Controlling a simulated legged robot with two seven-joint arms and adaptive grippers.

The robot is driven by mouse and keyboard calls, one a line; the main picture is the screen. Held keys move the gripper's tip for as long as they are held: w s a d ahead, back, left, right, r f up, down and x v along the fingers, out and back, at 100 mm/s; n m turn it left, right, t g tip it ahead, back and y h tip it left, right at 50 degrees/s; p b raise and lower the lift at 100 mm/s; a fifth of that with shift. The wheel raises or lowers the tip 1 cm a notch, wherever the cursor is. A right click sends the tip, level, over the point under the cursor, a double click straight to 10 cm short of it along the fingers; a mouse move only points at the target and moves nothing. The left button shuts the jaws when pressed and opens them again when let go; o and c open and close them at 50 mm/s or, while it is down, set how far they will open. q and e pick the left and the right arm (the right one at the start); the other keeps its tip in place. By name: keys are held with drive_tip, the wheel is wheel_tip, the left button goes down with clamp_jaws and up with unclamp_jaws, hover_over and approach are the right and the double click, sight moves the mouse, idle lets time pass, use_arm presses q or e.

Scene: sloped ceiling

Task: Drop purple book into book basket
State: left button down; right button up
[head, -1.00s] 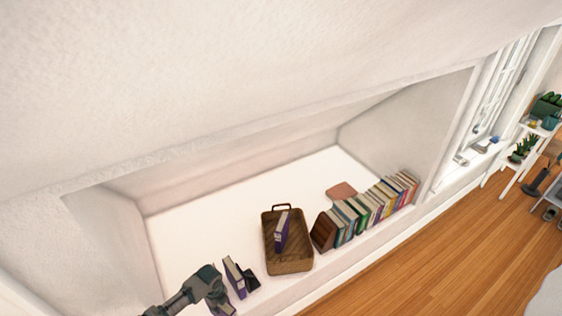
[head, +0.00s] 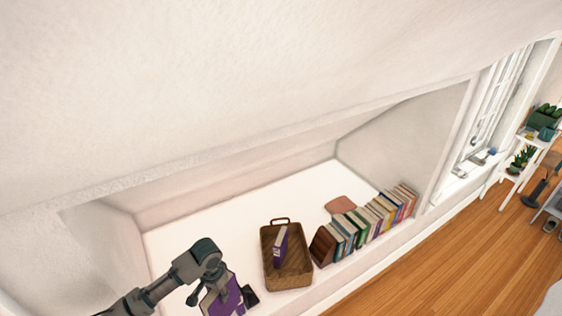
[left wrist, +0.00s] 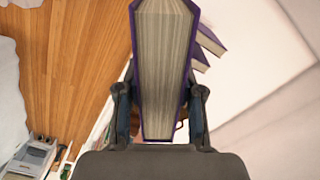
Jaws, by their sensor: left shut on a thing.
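The purple book (head: 231,300) is in my left gripper (head: 205,291), low in the head view. It is tilted, with its purple cover partly facing the camera. In the left wrist view the purple book (left wrist: 163,70) stands between the two fingers of my left gripper (left wrist: 160,98), page edges toward the camera. The brown woven book basket (head: 288,270) stands on the white ledge, right of and apart from the held book. A second purple book (head: 281,245) leans inside the basket. My right gripper is not in view.
A row of books (head: 365,222) stands right of the basket on the ledge (head: 215,225). A flat pinkish item (head: 340,204) lies behind the row. The ledge behind the basket is clear; the sloped ceiling hangs above.

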use_arm(q)
drive_tip(key=r+n, duration=0.2)
drive_tip(key=s+r+n, duration=0.1)
drive_tip(key=r, duration=0.1)
drive_tip(key=r+n, duration=0.2)
drive_tip(key=shift+s+a+n, duration=0.15)
drive_tip(key=shift+s+n, duration=0.15)
drive_tip(key=shift+s, duration=0.1)
